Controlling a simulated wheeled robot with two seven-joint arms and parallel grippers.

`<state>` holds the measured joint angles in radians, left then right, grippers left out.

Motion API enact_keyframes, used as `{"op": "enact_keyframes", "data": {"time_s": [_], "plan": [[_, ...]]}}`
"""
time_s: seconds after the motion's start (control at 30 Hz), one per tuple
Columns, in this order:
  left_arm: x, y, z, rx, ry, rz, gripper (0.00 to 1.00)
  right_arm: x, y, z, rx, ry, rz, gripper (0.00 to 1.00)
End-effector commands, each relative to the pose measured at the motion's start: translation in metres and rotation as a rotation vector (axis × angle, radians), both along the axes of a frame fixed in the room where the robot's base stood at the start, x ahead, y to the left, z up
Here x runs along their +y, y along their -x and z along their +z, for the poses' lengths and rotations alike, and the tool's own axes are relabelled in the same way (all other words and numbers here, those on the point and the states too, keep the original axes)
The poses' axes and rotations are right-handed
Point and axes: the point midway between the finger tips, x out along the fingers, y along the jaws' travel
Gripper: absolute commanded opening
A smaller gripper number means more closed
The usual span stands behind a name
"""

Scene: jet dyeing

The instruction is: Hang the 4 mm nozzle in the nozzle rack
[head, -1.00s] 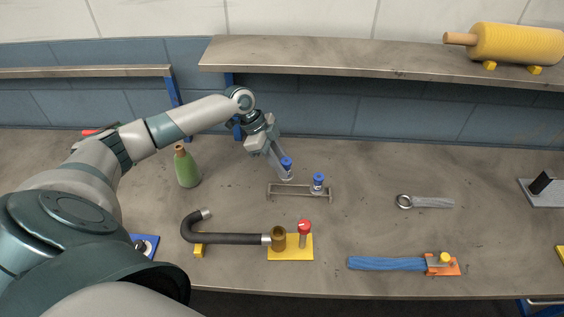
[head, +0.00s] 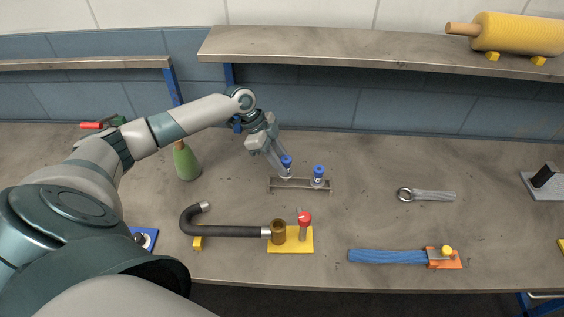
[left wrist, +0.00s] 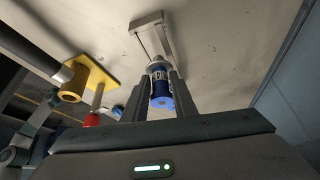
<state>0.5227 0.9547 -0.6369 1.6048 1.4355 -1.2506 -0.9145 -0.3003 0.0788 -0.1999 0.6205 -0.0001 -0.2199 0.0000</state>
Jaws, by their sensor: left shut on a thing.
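My left gripper (head: 283,168) is shut on a nozzle with a blue top (head: 287,160), held at the left end of the nozzle rack (head: 302,187). In the left wrist view the same nozzle (left wrist: 161,88) is between the two fingers, its blue end toward the camera. The narrow rack (left wrist: 151,34) shows just beyond it. I cannot tell whether the nozzle touches the rack. A second blue-topped nozzle (head: 318,174) stands upright at the rack's right end. Size marks are too small to read. My right gripper is not in view.
A green bottle (head: 186,162) stands left of the rack. In front are a black bent hose (head: 230,231) and a yellow block with a red knob (head: 304,220). A wrench (head: 430,195) and blue strap (head: 388,257) lie right. A shelf (head: 380,60) runs behind.

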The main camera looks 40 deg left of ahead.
Motion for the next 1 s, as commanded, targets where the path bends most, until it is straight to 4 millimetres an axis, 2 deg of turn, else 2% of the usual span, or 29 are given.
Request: {"op": "enact_keyframes", "data": {"time_s": [0.2,1.0], "plan": [[0.0000,-0.0001,0.0051,0.000,0.000,0.000,0.00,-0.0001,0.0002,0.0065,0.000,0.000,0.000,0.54],[-0.0002,0.0000,0.0053,-0.001,0.000,0.000,0.00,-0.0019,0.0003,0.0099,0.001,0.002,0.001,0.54]]}}
